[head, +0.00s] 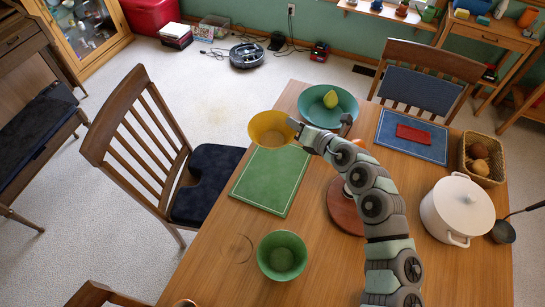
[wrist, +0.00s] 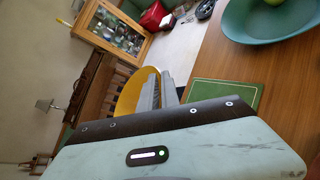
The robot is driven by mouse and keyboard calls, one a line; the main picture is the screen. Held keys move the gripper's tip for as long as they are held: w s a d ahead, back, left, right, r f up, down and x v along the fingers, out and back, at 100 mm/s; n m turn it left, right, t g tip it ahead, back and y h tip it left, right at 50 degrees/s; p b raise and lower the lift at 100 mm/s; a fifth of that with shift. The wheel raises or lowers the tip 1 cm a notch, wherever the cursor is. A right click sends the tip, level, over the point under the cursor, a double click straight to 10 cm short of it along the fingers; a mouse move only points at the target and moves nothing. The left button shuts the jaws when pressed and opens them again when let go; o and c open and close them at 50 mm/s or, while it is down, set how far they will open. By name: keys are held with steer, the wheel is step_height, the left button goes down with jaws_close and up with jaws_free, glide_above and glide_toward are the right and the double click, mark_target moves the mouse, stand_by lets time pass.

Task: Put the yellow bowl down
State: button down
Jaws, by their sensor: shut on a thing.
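The yellow bowl (head: 268,132) is upright, at the far left part of the table in the head view. My gripper (head: 297,128) is shut on its right rim. In the wrist view, the yellow bowl (wrist: 127,95) shows beside the gripper fingers (wrist: 158,92). The bowl overlaps the far end of the green placemat (head: 270,182) and the table's left edge in the picture. It seems raised above the tabletop, but its exact height is hard to tell.
A teal bowl (head: 344,96) with a yellow-green fruit lies to the right. A green bowl (head: 282,256) stands near the front. A white pot (head: 456,208), a basket (head: 488,170) and a blue placemat (head: 393,143) are on the right. The green placemat is bare.

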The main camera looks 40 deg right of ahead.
steer(key=shift+s+f+b, duration=0.1)
steer(key=shift+f+b, duration=0.95)
steer(key=shift+f, duration=7.65)
steer(key=shift+f, duration=0.25)
steer(key=c, duration=1.6)
jaws_free()
steer(key=shift+r, duration=0.1)
steer(key=shift+r, duration=0.15)
steer(key=shift+p+v, duration=0.85)
steer(key=shift+v, duration=1.95)
